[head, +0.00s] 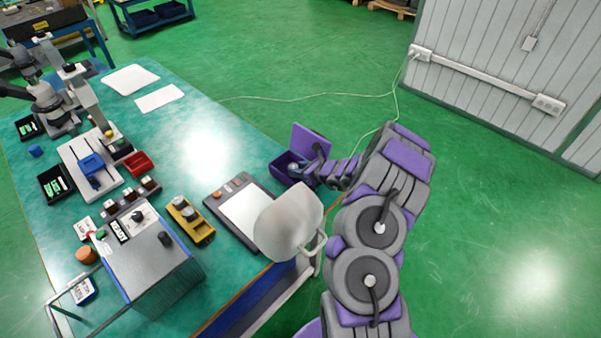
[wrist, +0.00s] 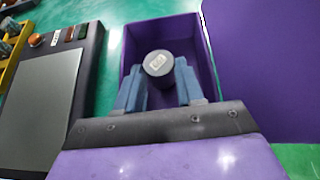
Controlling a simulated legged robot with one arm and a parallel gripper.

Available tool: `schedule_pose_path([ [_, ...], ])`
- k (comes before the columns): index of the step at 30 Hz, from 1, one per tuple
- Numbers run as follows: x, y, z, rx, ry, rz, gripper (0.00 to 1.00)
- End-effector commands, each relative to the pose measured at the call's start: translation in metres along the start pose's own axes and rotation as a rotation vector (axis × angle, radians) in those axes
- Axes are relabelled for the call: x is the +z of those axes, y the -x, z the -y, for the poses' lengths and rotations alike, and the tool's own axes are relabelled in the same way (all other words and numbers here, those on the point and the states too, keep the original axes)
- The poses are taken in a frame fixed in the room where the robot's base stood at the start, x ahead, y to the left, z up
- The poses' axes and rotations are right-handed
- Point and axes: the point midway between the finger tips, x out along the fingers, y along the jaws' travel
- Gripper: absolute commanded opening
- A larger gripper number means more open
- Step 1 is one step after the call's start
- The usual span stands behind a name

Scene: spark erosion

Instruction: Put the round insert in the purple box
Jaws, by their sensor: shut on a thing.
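The round insert (wrist: 157,62) is a dark grey cylinder with a small pale label on its top. My gripper (wrist: 160,72) is shut on it, with one blue-grey finger on each side. The purple box (wrist: 208,62) is open, and the insert shows over its inside in the wrist view. I cannot tell how far the insert is above the box floor. In the head view the box (head: 279,170) stands at the table's right edge, with my gripper (head: 300,172) at its opening and partly hiding it.
The purple lid (wrist: 270,65) stands open on the right of the box. A grey-screened tablet (head: 243,212) lies left of the box, with a yellow holder (head: 190,220) beyond it. A pale rounded lamp-like head (head: 288,222) stands near my arm.

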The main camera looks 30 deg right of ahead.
Motion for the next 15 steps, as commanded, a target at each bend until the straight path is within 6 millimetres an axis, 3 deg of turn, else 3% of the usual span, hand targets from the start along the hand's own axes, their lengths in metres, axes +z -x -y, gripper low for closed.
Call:
schedule_pose_path([
  [2, -0.0090, -0.0041, 0.0024, 0.000, 0.000, 0.001, 0.00],
  [14, -0.0130, -0.0053, 0.0058, 0.001, -0.003, 0.005, 0.00],
  [15, -0.0130, -0.0053, 0.0059, 0.000, -0.003, 0.004, 0.40],
])
